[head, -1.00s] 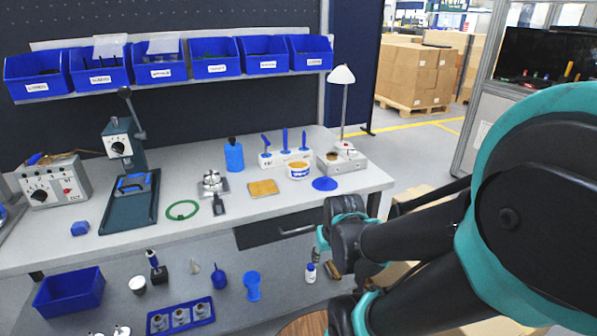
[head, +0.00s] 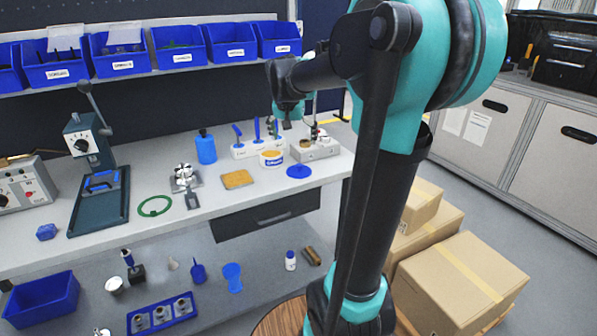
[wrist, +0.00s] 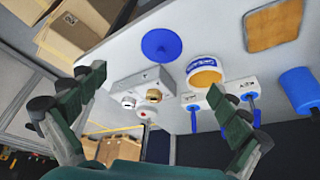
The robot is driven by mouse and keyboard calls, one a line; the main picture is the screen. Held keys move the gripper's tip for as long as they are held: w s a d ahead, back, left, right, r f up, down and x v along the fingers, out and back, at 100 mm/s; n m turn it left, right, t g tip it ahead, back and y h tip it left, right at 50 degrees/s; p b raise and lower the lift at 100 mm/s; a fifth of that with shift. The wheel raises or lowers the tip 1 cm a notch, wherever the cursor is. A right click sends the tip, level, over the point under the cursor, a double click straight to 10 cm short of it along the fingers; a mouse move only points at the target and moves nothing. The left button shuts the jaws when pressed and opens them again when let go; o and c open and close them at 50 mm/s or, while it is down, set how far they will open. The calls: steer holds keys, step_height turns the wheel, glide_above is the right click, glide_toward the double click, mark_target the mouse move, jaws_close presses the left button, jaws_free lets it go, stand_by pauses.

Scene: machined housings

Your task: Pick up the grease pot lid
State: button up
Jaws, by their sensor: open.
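The grease pot lid, a flat blue disc with a small knob (head: 299,171), lies on the bench top near its right front edge. It shows whole in the wrist view (wrist: 160,46). The grease pot (head: 272,158), a white tub with a blue label and tan contents, stands open to its left; it also shows in the wrist view (wrist: 204,73). My gripper (head: 301,128) is raised above the back right of the bench. In the wrist view its two fingers (wrist: 157,80) are wide apart and empty, with the lid beyond them and apart from them.
A grey box with round fittings (head: 315,150) stands just behind the lid. A white rack with blue-handled tools (head: 254,148) is behind the pot. A tan square pad (head: 238,179) lies left. Blue bins (head: 180,50) hang above the bench. Cartons (head: 450,280) stand at right.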

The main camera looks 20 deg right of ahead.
steer(key=w+r, duration=0.1)
glide_above(299, 166)
steer(key=s, duration=0.2)
steer(key=shift+m, duration=0.3)
steer(key=f, duration=1)
steer(key=shift+w+a+f, duration=0.25)
steer(key=shift+a+f, duration=0.15)
steer(key=shift+a+x, duration=0.1)
steer(key=shift+x, duration=1.2)
steer(key=shift+a+x, duration=0.15)
steer(key=shift+x, duration=1.2)
steer(key=shift+s, duration=0.15)
steer(key=c, duration=2.3)
jaws_close()
